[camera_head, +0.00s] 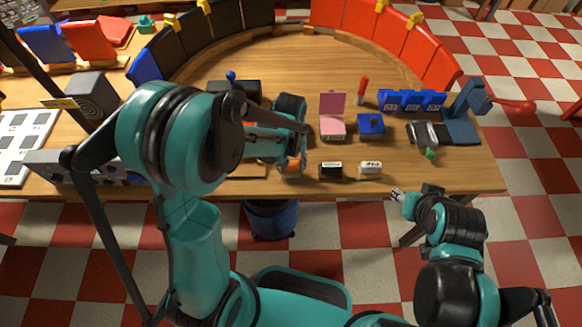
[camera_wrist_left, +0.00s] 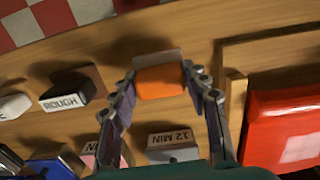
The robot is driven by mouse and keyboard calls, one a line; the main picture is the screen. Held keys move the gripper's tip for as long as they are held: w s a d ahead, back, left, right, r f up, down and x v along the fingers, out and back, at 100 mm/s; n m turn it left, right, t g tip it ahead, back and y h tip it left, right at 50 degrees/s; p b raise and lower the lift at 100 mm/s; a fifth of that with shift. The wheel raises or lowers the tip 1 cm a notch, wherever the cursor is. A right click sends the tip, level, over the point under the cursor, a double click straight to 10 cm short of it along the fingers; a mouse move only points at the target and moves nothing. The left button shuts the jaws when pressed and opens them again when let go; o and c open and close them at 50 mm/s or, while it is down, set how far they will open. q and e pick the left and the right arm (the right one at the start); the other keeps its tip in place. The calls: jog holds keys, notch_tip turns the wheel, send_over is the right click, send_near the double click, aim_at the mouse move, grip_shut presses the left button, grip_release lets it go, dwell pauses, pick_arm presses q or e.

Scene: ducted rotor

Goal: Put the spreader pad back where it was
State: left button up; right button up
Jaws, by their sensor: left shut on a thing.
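My left gripper (camera_head: 291,168) is over the front middle of the wooden table. In the left wrist view the left gripper (camera_wrist_left: 160,88) has its fingers on either side of an orange block with a pale edge, which appears to be the spreader pad (camera_wrist_left: 159,82). The pad also shows as a small orange patch in the head view (camera_head: 293,166). I cannot tell whether it touches the table. My right gripper (camera_head: 398,194) is near the table's front edge at the right, and its fingers are too small to read.
A black block (camera_head: 330,171) labelled ROUGH and a white block (camera_head: 370,170) stand right of the left gripper. Behind are a pink stand (camera_head: 332,125) and blue block (camera_head: 370,125). A wooden frame (camera_wrist_left: 233,95) and red box (camera_wrist_left: 285,130) lie beside the gripper. Open wood lies farther back.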

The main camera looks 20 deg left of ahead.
pick_arm(q)
jog(key=shift+f, duration=0.35)
jog(key=shift+f, duration=0.2)
jog(key=o, duration=1.1)
jog(key=shift+r, duration=0.1)
jog(key=shift+r, duration=0.1)
